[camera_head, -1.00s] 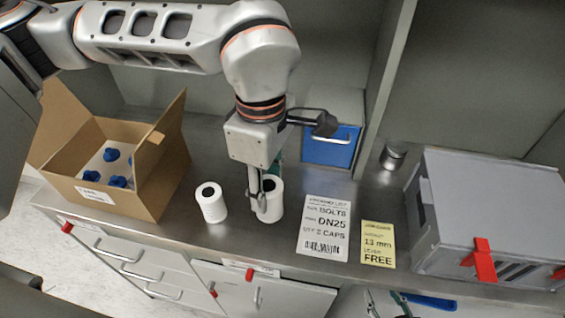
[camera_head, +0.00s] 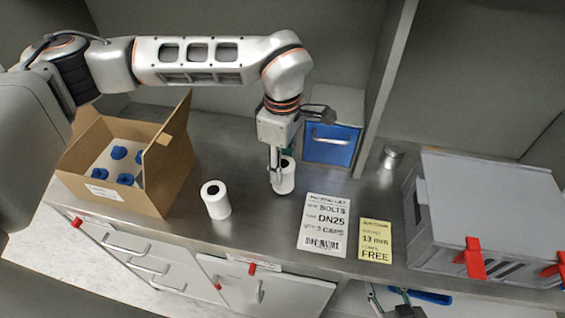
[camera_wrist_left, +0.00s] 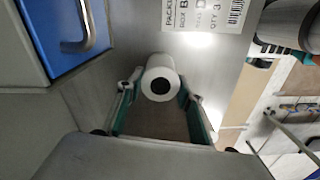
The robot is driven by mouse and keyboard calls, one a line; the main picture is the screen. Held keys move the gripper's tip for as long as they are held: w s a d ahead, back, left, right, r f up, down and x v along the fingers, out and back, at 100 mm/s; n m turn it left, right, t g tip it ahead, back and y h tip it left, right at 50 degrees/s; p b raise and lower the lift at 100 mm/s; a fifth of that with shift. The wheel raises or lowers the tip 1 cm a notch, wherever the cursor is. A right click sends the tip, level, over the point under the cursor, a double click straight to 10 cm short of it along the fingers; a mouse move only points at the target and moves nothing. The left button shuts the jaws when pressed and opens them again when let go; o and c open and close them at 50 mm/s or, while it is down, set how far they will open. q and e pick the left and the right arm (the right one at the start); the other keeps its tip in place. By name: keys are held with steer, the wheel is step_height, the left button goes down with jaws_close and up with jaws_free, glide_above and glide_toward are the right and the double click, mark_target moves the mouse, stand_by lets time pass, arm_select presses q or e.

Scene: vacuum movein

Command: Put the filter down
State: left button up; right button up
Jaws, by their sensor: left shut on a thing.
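My left gripper (camera_head: 277,180) is shut on a white cylindrical filter (camera_head: 287,180) with a dark hole in its top, above the grey counter (camera_head: 255,222). In the left wrist view, the fingers (camera_wrist_left: 160,90) flank the filter (camera_wrist_left: 160,70), which is upright. I cannot tell whether its base touches the counter. A second white cylinder (camera_head: 216,202) stands on the counter to the left, apart from the gripper. My right gripper (camera_head: 389,294) shows partly at the bottom edge, below the counter front, its fingers apart.
An open cardboard box (camera_head: 150,190) with blue-capped items stands at left. A blue-fronted drawer unit (camera_head: 330,150) is behind the filter. A packing list (camera_head: 322,225) and yellow card (camera_head: 376,241) lie to its right, then a metal cylinder (camera_head: 391,158) and a grey case (camera_head: 470,205).

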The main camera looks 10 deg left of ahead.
arm_select(q)
steer(key=shift+w+f, duration=0.25)
steer(key=shift+f, duration=0.15)
steer(key=shift+f, duration=0.1)
steer(key=shift+f, duration=0.1)
steer(key=o, duration=1.2)
